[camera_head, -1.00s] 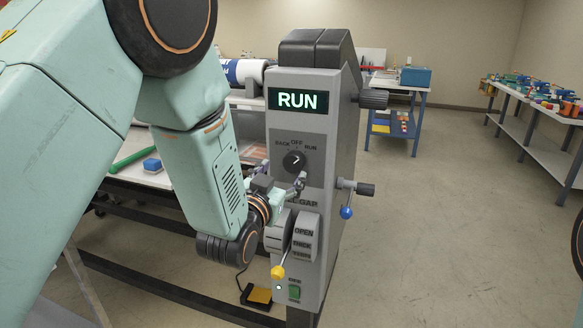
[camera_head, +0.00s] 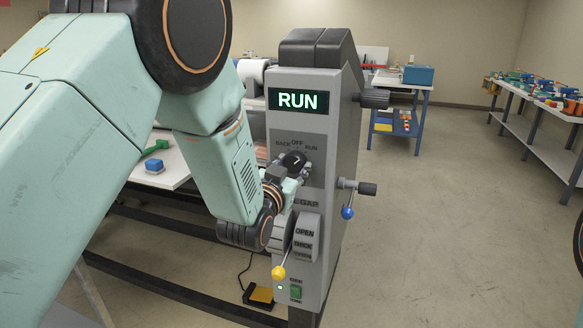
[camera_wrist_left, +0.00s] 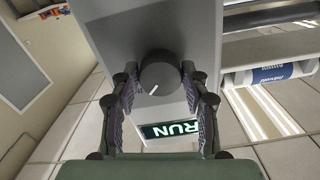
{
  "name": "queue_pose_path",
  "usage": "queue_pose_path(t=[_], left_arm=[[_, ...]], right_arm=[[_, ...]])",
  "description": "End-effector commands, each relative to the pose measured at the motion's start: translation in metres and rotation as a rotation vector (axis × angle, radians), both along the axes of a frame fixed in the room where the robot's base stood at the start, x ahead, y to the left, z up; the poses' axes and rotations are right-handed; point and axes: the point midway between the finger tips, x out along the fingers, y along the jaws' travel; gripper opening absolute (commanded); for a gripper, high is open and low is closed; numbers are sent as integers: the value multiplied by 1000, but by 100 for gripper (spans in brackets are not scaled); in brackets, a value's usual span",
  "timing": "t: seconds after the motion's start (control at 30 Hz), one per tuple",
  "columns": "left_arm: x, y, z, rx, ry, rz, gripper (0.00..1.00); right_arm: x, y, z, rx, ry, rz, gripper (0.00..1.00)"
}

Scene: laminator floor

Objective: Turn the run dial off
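The run dial (camera_head: 294,160) is a round dark knob with a white pointer line, on the grey laminator panel (camera_head: 318,190) under a display (camera_head: 298,100) that reads RUN. The labels BACK, OFF and RUN sit around it, and the pointer aims up and right, toward RUN. My left gripper (camera_head: 293,168) is at the dial from below. In the left wrist view the dial (camera_wrist_left: 160,77) lies between the two spread fingers of the gripper (camera_wrist_left: 160,95), with a gap showing at least on the left side. My right gripper is not in view.
Below the dial are a gap lever with a yellow knob (camera_head: 278,272) and a green switch (camera_head: 295,292). A blue-knobbed crank (camera_head: 347,212) sticks out at the right. A blue table (camera_head: 421,92) stands behind, and the floor at right is clear.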

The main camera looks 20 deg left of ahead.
Motion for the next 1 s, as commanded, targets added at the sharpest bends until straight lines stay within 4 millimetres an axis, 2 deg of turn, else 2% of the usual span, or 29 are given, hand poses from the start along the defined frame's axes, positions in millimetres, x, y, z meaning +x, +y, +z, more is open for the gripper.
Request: queue_pose_path(t=[0.03,0.33,0.67,1.0], left_arm=[[0,0,0,0,0,0,39],[0,1,0,-1,0,1,14],[0,0,0,-55,2,1,13],[0,0,0,-301,9,1,13]], right_arm=[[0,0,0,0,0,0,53],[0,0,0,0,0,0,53],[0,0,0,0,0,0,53],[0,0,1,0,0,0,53]])
